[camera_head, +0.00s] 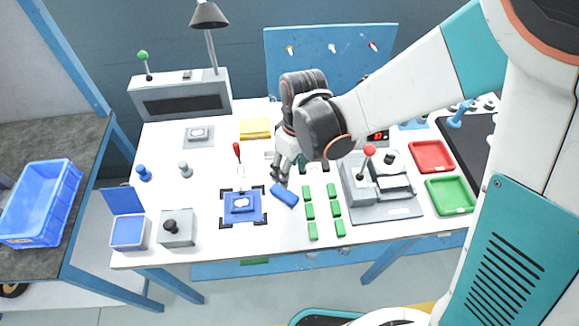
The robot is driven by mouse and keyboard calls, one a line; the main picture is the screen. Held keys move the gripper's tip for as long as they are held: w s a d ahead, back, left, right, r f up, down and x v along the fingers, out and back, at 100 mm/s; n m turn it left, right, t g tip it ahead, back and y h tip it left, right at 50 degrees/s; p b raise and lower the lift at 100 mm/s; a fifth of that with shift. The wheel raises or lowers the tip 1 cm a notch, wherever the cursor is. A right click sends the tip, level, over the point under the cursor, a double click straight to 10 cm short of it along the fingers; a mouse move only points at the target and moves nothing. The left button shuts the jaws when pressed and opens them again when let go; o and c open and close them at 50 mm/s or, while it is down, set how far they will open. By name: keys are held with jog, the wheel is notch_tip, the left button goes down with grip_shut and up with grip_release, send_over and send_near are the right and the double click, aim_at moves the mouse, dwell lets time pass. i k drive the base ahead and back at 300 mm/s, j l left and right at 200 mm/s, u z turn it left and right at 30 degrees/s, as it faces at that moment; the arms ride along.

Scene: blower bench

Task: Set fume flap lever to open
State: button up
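A lever with a green knob (143,56) stands on the left end of a grey box with a dark slot (182,101) at the back left of the bench. It stands nearly upright, tilted slightly left. No readable label shows which lever is the fume flap lever; this one is likely. My gripper (279,177) hangs over the middle of the bench, pointing down, well right of and nearer than that lever. It is just behind a blue block (285,195) and appears to hold nothing. Its finger gap is too small to judge.
A red-handled lever (237,153) stands behind a blue fixture (242,205). A red-knobbed lever (366,158) stands on a grey machine (384,208). A black-knobbed box (177,229) is front left. A lamp (208,16) rises behind the slotted box. Several green blocks (308,210) lie front centre.

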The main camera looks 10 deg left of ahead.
aim_at(142, 55)
jog(key=u, duration=1.5)
